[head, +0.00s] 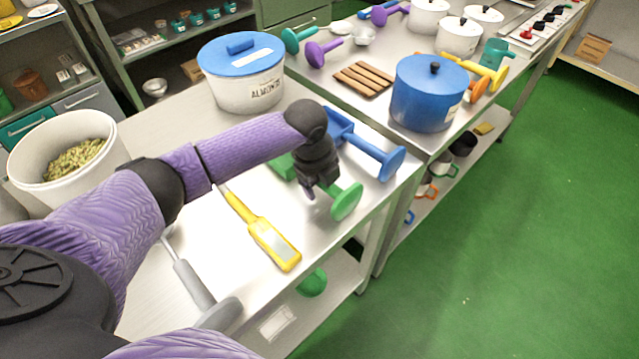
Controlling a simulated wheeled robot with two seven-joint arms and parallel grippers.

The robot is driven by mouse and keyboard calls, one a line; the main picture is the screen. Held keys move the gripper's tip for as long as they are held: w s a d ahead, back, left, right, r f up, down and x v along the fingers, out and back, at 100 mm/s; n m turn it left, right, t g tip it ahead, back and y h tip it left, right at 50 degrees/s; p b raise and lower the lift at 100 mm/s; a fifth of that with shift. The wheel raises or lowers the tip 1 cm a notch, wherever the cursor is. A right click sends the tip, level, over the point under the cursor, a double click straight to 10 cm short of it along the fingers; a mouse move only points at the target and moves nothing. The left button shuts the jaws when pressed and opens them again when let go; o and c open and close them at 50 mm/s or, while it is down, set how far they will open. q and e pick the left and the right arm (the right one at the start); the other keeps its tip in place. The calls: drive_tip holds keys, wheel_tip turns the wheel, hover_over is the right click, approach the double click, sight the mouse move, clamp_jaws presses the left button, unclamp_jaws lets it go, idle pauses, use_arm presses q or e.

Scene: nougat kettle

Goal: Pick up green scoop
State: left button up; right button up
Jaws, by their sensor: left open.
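The green scoop (347,202) lies on the metal table between a blue scoop and a yellow tool. Its round handle end shows to the right of my left gripper, and a bit of green shows to the left. The middle of the scoop is hidden behind the gripper. My left gripper (318,192) points down over the scoop's handle, with its jaws open. Whether the fingers touch the handle cannot be seen. My right gripper is not in view.
A blue scoop (378,157) lies close behind the gripper. A yellow tool (271,242) and a grey-handled tool (192,283) lie in front. A white tub with a blue lid (241,88), a white bucket (38,143) and a blue pot (424,100) stand around.

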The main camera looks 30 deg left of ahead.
use_arm(q)
drive_tip(key=shift+w+f, duration=0.1)
drive_tip(key=shift+f, duration=0.45)
drive_tip(key=shift+r, duration=0.1)
drive_tip(key=shift+c, duration=0.4)
clamp_jaws()
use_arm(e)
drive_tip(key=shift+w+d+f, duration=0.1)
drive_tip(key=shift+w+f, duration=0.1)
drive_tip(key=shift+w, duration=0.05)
use_arm(q)
drive_tip(key=shift+r, duration=0.1)
